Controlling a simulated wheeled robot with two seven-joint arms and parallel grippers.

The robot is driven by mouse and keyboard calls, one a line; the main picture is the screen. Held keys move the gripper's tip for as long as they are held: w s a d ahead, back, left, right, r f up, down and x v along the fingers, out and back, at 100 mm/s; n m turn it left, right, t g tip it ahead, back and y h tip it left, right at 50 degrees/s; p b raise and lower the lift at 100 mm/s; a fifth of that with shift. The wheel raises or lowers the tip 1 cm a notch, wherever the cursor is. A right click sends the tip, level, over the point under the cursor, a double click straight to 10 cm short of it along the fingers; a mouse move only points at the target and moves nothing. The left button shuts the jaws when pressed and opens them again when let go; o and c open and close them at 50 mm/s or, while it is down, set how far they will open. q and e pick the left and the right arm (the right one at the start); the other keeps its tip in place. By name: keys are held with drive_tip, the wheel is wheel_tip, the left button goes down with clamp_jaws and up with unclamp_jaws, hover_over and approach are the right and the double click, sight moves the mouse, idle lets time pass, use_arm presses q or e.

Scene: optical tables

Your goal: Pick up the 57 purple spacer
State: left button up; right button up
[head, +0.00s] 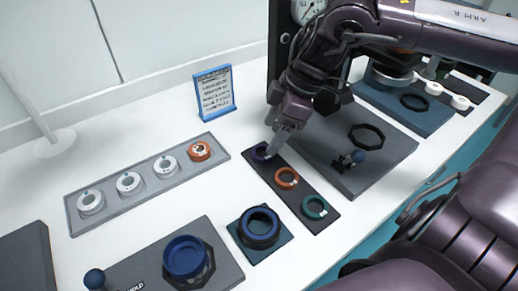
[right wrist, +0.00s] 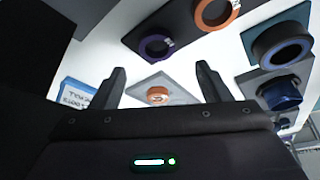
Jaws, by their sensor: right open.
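The purple spacer (head: 259,154) is a dark ring at the far end of a black tray (head: 254,167). In the head view my right gripper (head: 271,147) reaches down over it and hides part of it. In the right wrist view the purple spacer (right wrist: 145,47) lies beyond and between the two fingertips of the open, empty right gripper (right wrist: 160,70). I cannot tell whether a finger touches it. My left gripper is not in view.
An orange ring (head: 287,184) and a teal ring (head: 322,209) share the black tray. A grey tray (head: 112,212) holds several round pieces at left. A dark-blue ring (head: 268,216) sits on a teal plate. A blue-framed sign (head: 214,78) stands behind. White tabletop is clear between the trays.

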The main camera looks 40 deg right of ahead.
sight(262, 151)
drive_tip(key=x, duration=0.5)
drive_tip(key=shift+d+f, duration=0.1)
drive_tip(key=shift+d, duration=0.3)
drive_tip(key=shift+w+a+f, duration=0.1)
drive_tip(key=shift+a+f, duration=0.05)
drive_tip(key=shift+f, duration=0.1)
drive_tip(key=c, duration=1.1)
drive_tip(key=shift+o, duration=0.2)
drive_tip(key=shift+r, duration=0.2)
